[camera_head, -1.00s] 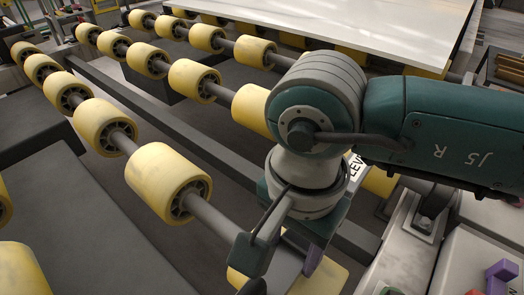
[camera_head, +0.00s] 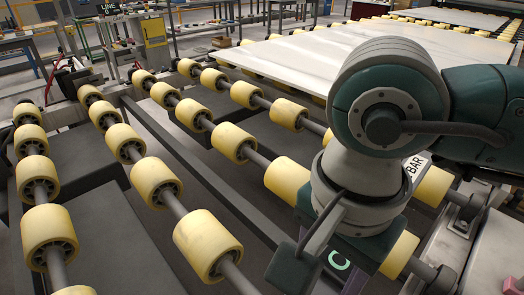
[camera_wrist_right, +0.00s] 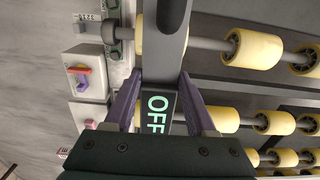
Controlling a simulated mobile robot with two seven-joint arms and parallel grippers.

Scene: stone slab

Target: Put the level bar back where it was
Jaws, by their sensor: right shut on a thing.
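My right gripper comes in from the right in the head view (camera_head: 338,280), low over the roller line, and its wrist hides most of what it holds. In the right wrist view its purple fingers (camera_wrist_right: 162,103) are closed on the two sides of the level bar (camera_wrist_right: 163,66), a grey bar with a dark panel reading "OFF" in green. In the head view a part of the bar with a green letter (camera_head: 340,262) shows below the wrist, and a label ending in "BAR" shows beside the wrist. My left gripper is not in view.
Yellow rollers (camera_head: 207,244) on steel shafts run in rows around the bar. A large pale slab (camera_head: 300,62) lies on rollers behind. In the wrist view, white switch boxes (camera_wrist_right: 70,58) stand beside the rollers at left. Benches and a cabinet (camera_head: 155,32) are at the back.

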